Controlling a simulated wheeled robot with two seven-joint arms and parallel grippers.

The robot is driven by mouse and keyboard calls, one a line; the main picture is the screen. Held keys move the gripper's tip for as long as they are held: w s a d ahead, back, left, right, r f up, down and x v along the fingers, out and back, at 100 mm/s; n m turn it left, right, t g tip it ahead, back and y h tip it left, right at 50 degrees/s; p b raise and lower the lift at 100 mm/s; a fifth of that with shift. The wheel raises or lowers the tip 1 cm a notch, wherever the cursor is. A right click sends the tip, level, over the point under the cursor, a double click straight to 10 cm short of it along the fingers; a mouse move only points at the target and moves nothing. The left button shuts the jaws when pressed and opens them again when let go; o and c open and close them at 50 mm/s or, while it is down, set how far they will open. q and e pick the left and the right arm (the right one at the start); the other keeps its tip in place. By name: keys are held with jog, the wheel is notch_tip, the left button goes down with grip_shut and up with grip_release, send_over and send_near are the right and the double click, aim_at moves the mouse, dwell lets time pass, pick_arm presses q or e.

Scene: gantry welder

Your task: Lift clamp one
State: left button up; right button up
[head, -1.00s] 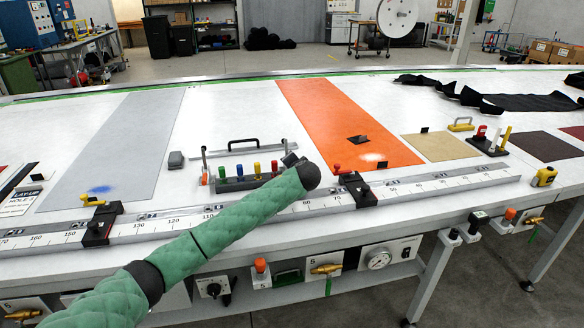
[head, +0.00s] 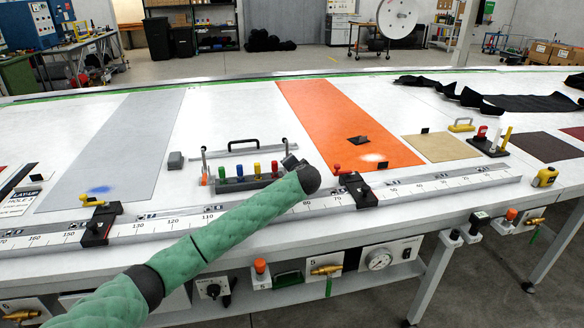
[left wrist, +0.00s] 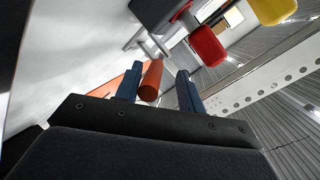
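Two black clamps sit on the white scale rail: one with a yellow handle (head: 97,222) at left, one with a red knob (head: 357,190) at centre. I cannot tell which is clamp one. My left arm crosses the rail between them; its gripper is mostly hidden behind the arm's dark end in the head view. In the left wrist view my left gripper (left wrist: 158,84) has its two blue fingers apart, with an orange-red cylinder (left wrist: 151,80) in line between them, nearer the left finger. A gap shows at the right finger. My right gripper is not in view.
A rack of coloured pegs (head: 230,183) and a black bow handle (head: 243,144) lie behind the arm. An orange sheet (head: 330,115) crosses the table. In the left wrist view a red knob (left wrist: 207,47) and a yellow knob (left wrist: 275,10) are close by.

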pick_arm(q)
jog(key=shift+r, duration=0.1)
